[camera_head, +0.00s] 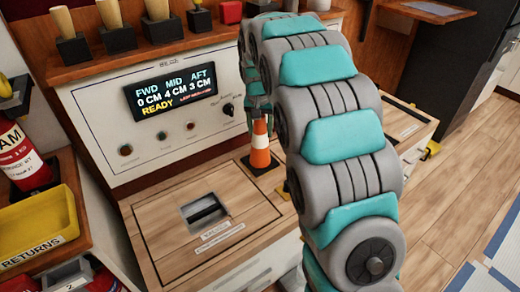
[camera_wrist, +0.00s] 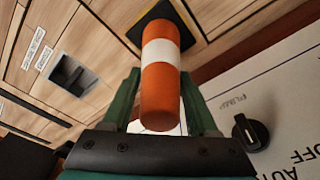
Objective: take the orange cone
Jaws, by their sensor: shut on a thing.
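The orange cone (camera_head: 260,143) with a white band stands upright on a dark square base (camera_head: 262,165) on the wooden counter, in front of the white display panel. In the wrist view the cone (camera_wrist: 160,85) fills the middle, between the two green fingers of my gripper (camera_wrist: 160,105). The fingers are closed around its upper part. In the head view my gripper (camera_head: 258,108) comes down from above onto the cone's top and is partly hidden by my arm. The cone's base (camera_wrist: 158,15) seems to rest on the counter; any small gap is hard to tell.
The white panel with a display (camera_head: 170,92) and a black knob (camera_head: 228,109) stands close behind the cone. A recessed slot (camera_head: 204,211) is in the counter to the left. A yellow returns bin (camera_head: 38,228) and a red extinguisher (camera_head: 20,155) are at far left.

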